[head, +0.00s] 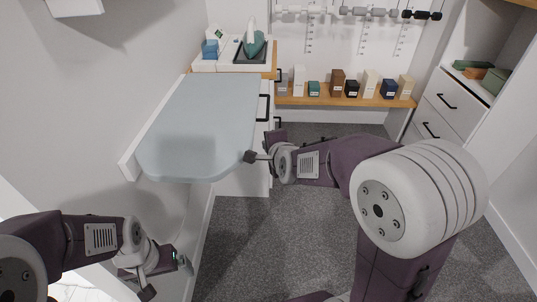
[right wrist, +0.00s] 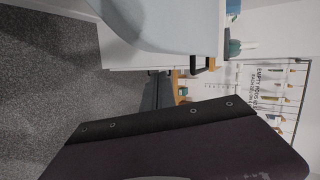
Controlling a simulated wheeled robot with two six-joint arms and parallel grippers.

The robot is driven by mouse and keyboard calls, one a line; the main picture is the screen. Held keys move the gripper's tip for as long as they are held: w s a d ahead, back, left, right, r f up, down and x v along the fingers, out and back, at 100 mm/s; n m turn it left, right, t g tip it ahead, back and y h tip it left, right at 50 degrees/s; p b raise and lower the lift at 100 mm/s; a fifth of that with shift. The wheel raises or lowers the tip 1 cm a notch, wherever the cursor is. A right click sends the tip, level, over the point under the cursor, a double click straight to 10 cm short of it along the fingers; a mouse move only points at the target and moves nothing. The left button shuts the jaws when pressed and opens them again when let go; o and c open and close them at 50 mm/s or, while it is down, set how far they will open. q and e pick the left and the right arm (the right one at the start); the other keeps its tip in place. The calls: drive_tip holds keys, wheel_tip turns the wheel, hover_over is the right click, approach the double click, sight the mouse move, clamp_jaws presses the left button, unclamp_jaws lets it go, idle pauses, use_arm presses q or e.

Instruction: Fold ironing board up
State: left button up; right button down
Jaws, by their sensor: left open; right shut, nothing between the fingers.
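The ironing board (head: 200,120) is a pale grey-blue padded board lying flat and level, its rounded end towards me. A white panel edge (head: 131,165) runs along the wall on its left. The board also shows at the top of the right wrist view (right wrist: 175,22). My right gripper (head: 252,157) is shut and empty at the board's right edge, near the rounded end; I cannot tell whether it touches. My left gripper (head: 165,277) is open and empty, below and in front of the rounded end, apart from the board. The board's underside and supports are hidden.
White drawers with black handles (head: 263,107) stand beside the board. A wooden shelf (head: 340,97) holds several small boxes. White drawers (head: 448,105) stand at right. The grey carpet (head: 300,225) is clear.

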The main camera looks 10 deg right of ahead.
use_arm(q)
wheel_tip(320, 180, down, 30)
drive_tip(key=b, duration=2.5)
use_arm(e)
drive_tip(key=w+d+f+m+t+h, duration=0.1)
drive_tip(key=w+f+m+t+h, duration=0.25)
drive_tip(key=m, duration=0.55)
drive_tip(key=w+d+f+m+t+h, duration=0.2)
drive_tip(key=f+m+t, duration=0.3)
drive_tip(key=m, duration=0.5)
use_arm(q)
wheel_tip(320, 180, up, 6)
drive_tip(key=p, duration=0.5)
drive_tip(key=shift+f, duration=0.25)
use_arm(e)
drive_tip(key=w+d+r, duration=0.1)
drive_tip(key=w+r, duration=0.6)
drive_tip(key=w, duration=0.2)
drive_tip(key=shift+w, duration=0.2)
drive_tip(key=shift+y, duration=0.25)
